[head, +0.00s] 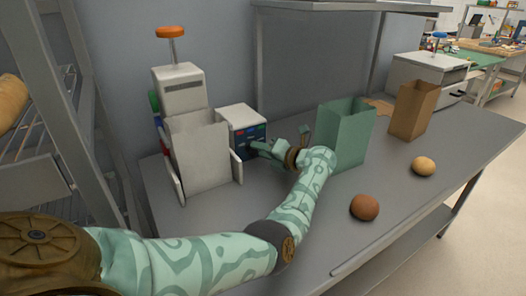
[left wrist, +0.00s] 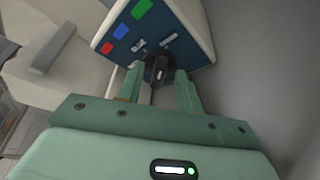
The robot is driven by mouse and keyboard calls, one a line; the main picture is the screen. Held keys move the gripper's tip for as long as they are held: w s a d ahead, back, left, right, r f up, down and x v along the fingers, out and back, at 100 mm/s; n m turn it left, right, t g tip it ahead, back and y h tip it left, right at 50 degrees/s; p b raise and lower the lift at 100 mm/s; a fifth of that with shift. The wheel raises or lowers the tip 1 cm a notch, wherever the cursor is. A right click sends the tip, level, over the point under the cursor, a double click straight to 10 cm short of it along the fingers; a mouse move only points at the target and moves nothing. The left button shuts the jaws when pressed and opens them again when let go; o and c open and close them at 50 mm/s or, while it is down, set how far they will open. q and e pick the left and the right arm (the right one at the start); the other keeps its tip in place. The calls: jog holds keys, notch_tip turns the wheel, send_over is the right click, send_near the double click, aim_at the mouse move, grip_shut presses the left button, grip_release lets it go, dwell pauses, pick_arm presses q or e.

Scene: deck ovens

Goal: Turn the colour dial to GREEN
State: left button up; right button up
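The colour dial (left wrist: 158,68) is a dark knob on the blue face of a small white box (head: 240,116). That face carries red, blue and green patches; the green patch (left wrist: 142,8) is at the top in the left wrist view. Small white marks show near the dial, but I cannot tell which colour it points to. My left gripper (left wrist: 160,76) is at the face, its two green fingers on either side of the dial. I cannot tell whether they press on it. In the head view the left gripper (head: 259,147) hides part of the face. My right gripper is not in view.
A white machine (head: 200,150) with an orange knob on top stands close left of the box. A green bag (head: 345,130), a brown bag (head: 414,108) and two round buns (head: 364,207) are to the right on the grey table (head: 420,180). A metal rack is at far left.

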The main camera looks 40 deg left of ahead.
pick_arm(q)
jog(key=v, duration=1.6)
jog(key=shift+d, duration=0.15)
